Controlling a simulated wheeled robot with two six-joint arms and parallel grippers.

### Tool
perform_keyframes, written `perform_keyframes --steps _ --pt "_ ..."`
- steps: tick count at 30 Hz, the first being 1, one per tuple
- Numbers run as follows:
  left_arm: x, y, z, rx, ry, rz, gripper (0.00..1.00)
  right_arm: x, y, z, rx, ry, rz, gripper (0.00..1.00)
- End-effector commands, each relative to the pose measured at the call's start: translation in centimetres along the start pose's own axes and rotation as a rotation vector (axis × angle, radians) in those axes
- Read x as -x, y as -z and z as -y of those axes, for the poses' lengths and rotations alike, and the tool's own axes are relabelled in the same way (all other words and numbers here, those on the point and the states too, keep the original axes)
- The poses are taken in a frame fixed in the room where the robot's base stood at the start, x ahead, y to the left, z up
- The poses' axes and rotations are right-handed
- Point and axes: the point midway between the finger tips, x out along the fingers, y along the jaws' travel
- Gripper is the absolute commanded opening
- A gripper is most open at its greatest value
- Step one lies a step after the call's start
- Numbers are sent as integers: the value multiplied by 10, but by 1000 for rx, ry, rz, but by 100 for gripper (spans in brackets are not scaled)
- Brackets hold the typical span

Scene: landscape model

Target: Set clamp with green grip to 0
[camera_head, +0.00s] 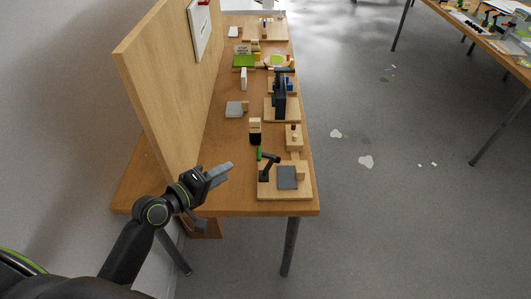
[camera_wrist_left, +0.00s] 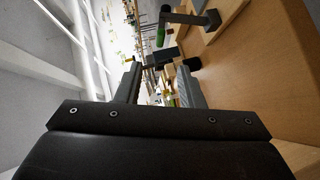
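The clamp (camera_head: 268,163) is dark, with a green grip (camera_head: 259,153) at the end of its lever. It is mounted on a light wooden board (camera_head: 265,193) at the table's near end, beside a grey block (camera_head: 287,177). The grip points away from the block. My left gripper (camera_head: 216,192) is left of the clamp, apart from it, with its fingers spread and nothing between them. In the left wrist view the green grip (camera_wrist_left: 161,37) and the dark lever (camera_wrist_left: 186,18) appear above the open fingers (camera_wrist_left: 158,76). My right gripper is not in view.
The wooden table (camera_head: 230,203) carries several other fixtures behind the clamp, including a black device (camera_head: 279,98) and a grey block (camera_head: 235,109). A tall wooden panel (camera_head: 160,85) stands along the left side. Another table (camera_head: 480,38) is far right. The tabletop left of the clamp board is clear.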

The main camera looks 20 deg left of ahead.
Motion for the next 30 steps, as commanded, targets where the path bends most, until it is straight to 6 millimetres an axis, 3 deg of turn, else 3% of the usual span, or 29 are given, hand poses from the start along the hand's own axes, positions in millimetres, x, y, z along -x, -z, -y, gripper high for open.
perform_keyframes --steps 18,24,30 --pt "-120 0 -1 -1 0 1 35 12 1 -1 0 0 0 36" --pt "-147 0 0 -3 1 1 35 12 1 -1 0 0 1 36" --pt "-159 -1 0 -3 2 1 35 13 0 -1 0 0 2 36"
